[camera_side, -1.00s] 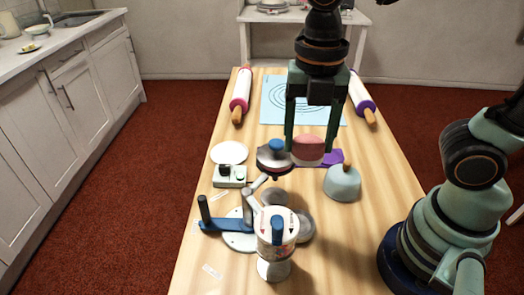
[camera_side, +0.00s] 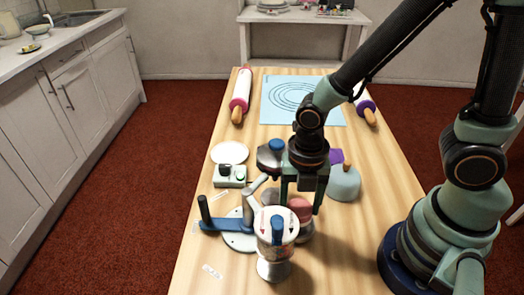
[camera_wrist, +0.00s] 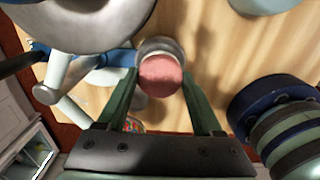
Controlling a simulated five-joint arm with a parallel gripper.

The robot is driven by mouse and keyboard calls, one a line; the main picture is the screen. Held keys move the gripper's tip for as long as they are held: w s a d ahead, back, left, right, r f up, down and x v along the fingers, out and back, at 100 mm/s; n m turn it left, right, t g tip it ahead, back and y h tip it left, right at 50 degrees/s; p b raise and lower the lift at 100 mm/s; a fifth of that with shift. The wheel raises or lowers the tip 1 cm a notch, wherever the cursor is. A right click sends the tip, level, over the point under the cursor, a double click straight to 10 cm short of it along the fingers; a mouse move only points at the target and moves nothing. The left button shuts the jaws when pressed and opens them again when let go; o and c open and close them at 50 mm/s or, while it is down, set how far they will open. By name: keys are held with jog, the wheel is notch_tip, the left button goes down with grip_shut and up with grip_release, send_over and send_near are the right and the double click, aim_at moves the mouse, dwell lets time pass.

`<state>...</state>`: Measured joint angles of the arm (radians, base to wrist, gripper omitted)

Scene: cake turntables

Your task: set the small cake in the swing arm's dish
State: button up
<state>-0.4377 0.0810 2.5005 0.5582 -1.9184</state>
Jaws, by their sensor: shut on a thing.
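The small cake (camera_side: 300,208), pink on top, is between the fingers of my gripper (camera_side: 302,203), which is shut on it. In the wrist view the cake (camera_wrist: 161,76) is between the two green fingers (camera_wrist: 160,78). A grey metal dish (camera_wrist: 160,44) shows just beyond and partly under it. In the side view that dish (camera_side: 306,232) is mostly hidden below the cake. I cannot tell whether the cake touches it. The blue swing arm (camera_side: 228,225) with upright grey posts is to the left, on a white round base (camera_side: 240,241).
A dark round piece with a blue knob (camera_side: 270,160) and a mint dome (camera_side: 343,184) stand behind. A control box (camera_side: 230,176) and white disc (camera_side: 230,152) are at left.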

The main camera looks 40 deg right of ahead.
aim_at(299, 207)
jog(key=shift+f, duration=1.4)
jog(key=shift+f, duration=0.1)
jog(key=o, duration=1.3)
notch_tip(299, 207, up, 12)
jog(key=w+d+r+m+t, duration=0.2)
jog(key=d+r+m, duration=0.3)
jog(key=m, duration=0.8)
jog(key=w+d+r+m+t, duration=0.2)
jog(key=d+r+m, duration=0.3)
jog(key=m, duration=0.9)
jog(key=shift+w+d+t, duration=0.2)
jog(key=shift+d+t, duration=0.45)
jog(key=shift+t, duration=0.15)
